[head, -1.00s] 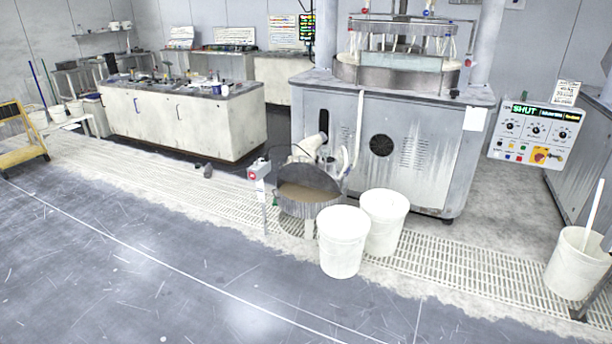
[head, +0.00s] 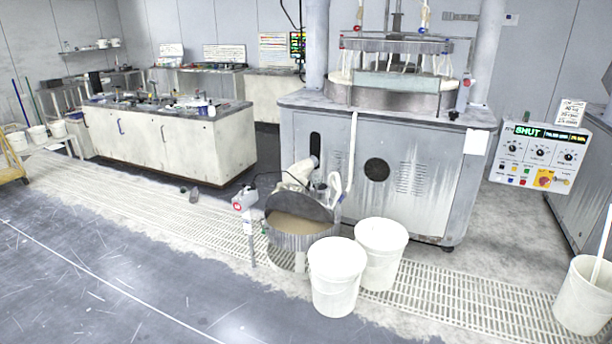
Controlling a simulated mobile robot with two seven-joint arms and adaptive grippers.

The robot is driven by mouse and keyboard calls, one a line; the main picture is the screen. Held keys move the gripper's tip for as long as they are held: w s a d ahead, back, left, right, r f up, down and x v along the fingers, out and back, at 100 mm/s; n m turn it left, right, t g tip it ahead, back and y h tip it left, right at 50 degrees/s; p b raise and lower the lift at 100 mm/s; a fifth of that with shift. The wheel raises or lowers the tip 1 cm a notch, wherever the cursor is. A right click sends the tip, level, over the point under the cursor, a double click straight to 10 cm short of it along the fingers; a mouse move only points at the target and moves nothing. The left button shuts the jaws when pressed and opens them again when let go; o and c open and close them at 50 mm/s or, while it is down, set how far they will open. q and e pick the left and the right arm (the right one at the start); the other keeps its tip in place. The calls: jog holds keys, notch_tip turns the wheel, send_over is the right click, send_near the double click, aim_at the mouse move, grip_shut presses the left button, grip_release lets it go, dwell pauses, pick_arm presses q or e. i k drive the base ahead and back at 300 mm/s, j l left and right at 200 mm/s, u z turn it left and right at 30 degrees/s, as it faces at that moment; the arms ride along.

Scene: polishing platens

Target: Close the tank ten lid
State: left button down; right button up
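A round grey tank (head: 302,243) stands on the floor grating in front of the large polishing machine. Brownish slurry (head: 297,225) shows in its open front half. A dark grey lid (head: 300,206) stands tilted up at the back of the tank, so the tank is open. A pale pump-like fitting and hoses (head: 298,172) are behind the lid and partly hidden by it. I cannot read any number on the tank. Neither of my grippers is in view.
Two white buckets (head: 336,280) (head: 381,255) stand right of the tank, close in front. A small grey box on a post (head: 245,200) stands at its left. The polishing machine (head: 415,190) blocks the back. The grey floor (head: 110,285) at front left is clear.

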aim_at(300, 204)
jog(key=i+z, duration=0.15)
jog(key=i, duration=0.75)
jog(key=i+j+z, duration=0.1)
jog(key=i, duration=0.75)
